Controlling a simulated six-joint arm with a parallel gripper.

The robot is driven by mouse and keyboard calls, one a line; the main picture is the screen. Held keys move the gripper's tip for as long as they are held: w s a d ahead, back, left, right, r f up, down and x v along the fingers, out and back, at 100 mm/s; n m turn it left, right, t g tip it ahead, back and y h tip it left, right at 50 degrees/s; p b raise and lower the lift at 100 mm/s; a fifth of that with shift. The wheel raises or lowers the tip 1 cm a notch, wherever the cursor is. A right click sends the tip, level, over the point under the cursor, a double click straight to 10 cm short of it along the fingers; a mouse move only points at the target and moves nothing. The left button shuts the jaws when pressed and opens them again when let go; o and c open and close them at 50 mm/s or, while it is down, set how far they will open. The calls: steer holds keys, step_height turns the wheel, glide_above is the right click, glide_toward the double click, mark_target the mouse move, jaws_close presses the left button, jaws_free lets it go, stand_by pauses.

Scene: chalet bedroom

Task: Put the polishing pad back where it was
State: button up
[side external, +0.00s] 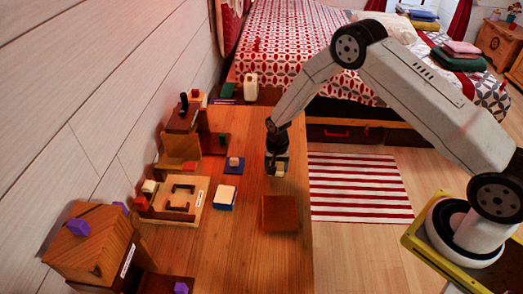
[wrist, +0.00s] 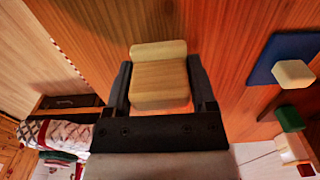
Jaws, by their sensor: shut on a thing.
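My gripper (side external: 277,158) is over the wooden table (side external: 255,225), right of the table's middle. In the wrist view, my gripper (wrist: 160,82) is shut on a pale wooden block with a cream strip along its far edge, which seems to be the polishing pad (wrist: 160,80). One finger lies along each side of it. In the side view the pad (side external: 280,169) shows as a small cream piece under the jaws. I cannot tell whether it touches the table. A flat reddish-brown square (side external: 280,212) lies on the table, nearer the camera than the gripper.
A labelled wooden tray (side external: 175,198) and wooden boxes (side external: 95,240) stand along the left wall. A blue mat (side external: 234,167) bears a pale block. A blue-and-cream block (side external: 225,197) lies nearer. A cream container (side external: 251,87) stands at the back. Table around the brown square is clear.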

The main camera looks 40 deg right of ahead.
steer(key=shift+f, duration=0.4)
steer(key=shift+f, duration=0.1)
steer(key=o, duration=1.1)
step_height(320, 180, up, 11)
steer(key=shift+f, duration=0.1)
steer(key=shift+r, duration=0.7)
steer(key=shift+r, duration=0.1)
